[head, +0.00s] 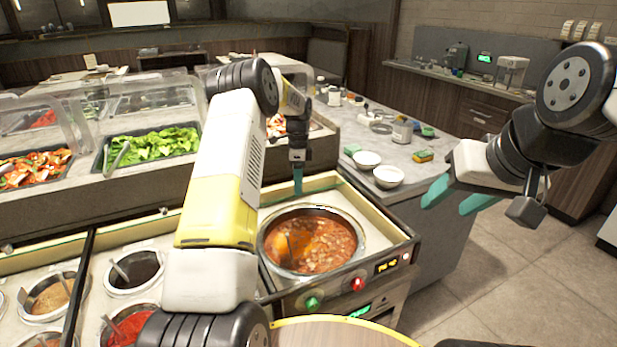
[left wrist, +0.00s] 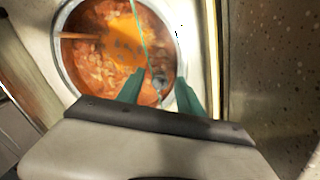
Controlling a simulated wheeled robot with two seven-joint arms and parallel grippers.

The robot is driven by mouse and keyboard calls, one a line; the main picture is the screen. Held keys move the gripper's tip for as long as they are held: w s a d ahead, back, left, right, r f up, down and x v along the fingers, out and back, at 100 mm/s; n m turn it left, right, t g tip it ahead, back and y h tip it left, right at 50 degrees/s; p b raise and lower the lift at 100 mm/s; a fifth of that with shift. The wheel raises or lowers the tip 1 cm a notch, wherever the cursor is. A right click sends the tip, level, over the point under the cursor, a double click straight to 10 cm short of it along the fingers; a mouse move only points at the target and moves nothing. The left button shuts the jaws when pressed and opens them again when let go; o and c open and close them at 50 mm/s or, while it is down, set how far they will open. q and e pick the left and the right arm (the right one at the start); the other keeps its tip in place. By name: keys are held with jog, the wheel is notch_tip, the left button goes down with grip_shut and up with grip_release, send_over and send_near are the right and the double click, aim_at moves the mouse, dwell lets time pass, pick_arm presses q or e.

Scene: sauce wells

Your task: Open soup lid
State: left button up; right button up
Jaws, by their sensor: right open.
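The soup pot (head: 355,233) is a round metal well of orange-red soup in a counter unit. Its rim (left wrist: 62,60) also shows in the left wrist view. A clear lid seems to cover part of the soup; a thin pale-green line crosses it, but its outline is hard to tell. A small grey knob-like piece (left wrist: 159,84) lies near the rim. My left gripper (head: 298,190) points down at the far edge of the pot. Its teal fingers (left wrist: 160,80) stand apart on either side of the grey piece, with no clear contact. My right gripper (head: 450,198) is open and empty, right of the unit.
White bowls (head: 388,177) and small items stand on the counter behind. Sauce wells (head: 133,268) lie left of the pot. Salad trays (head: 155,144) under clear guards are at the back left. Open floor (head: 495,260) lies to the right.

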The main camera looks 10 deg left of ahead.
pick_arm(q)
jog(key=shift+r, duration=0.1)
jog(key=r, duration=0.7)
jog(key=shift+w+r, duration=0.25)
jog(key=shift+w, duration=0.1)
